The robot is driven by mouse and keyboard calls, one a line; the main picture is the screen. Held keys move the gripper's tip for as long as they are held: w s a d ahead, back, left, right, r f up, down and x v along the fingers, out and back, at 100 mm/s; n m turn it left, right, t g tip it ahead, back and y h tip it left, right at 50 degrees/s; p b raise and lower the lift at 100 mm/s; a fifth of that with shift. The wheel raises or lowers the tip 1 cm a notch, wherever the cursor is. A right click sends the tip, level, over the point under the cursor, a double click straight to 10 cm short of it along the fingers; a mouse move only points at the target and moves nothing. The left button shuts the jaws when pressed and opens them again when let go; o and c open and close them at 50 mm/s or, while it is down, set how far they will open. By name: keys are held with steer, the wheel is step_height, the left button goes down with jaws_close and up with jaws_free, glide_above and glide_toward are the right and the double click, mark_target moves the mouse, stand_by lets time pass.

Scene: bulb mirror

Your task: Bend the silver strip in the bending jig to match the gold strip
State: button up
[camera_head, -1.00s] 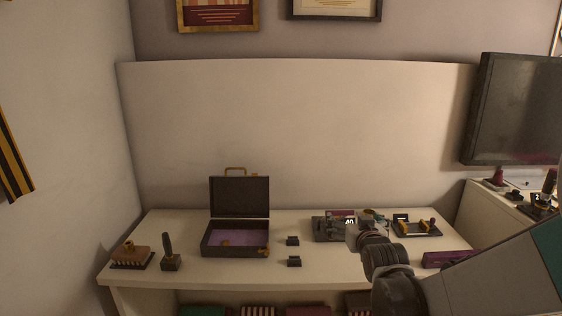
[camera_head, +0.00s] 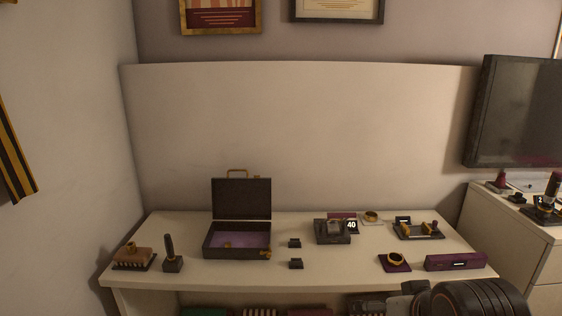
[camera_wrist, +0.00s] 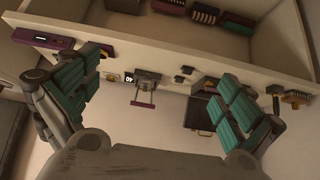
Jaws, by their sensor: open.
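A dark device with a small "40" readout (camera_head: 333,236) stands right of the middle of the table; I take it for the bending jig. It also shows in the wrist view (camera_wrist: 146,84), beyond my fingers. A silver strip and a gold strip are too small to make out for certain. A gold ring-like piece (camera_head: 371,217) lies behind the device, and another piece with gold (camera_head: 395,260) lies on a purple pad in front. My gripper (camera_wrist: 157,72) is open, its teal-padded fingers wide apart with nothing between them. It is clear of the device.
A long purple box (camera_head: 440,262) lies at the table's front right. A dark tray (camera_head: 418,234) with gold parts is at back right. An open case (camera_head: 238,240) stands left, and two small dark blocks (camera_head: 295,264) lie beside it.

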steer(key=s, duration=0.2)
steer(key=s+f+g, duration=0.1)
steer(key=shift+s, duration=0.35)
stand_by(0.4)
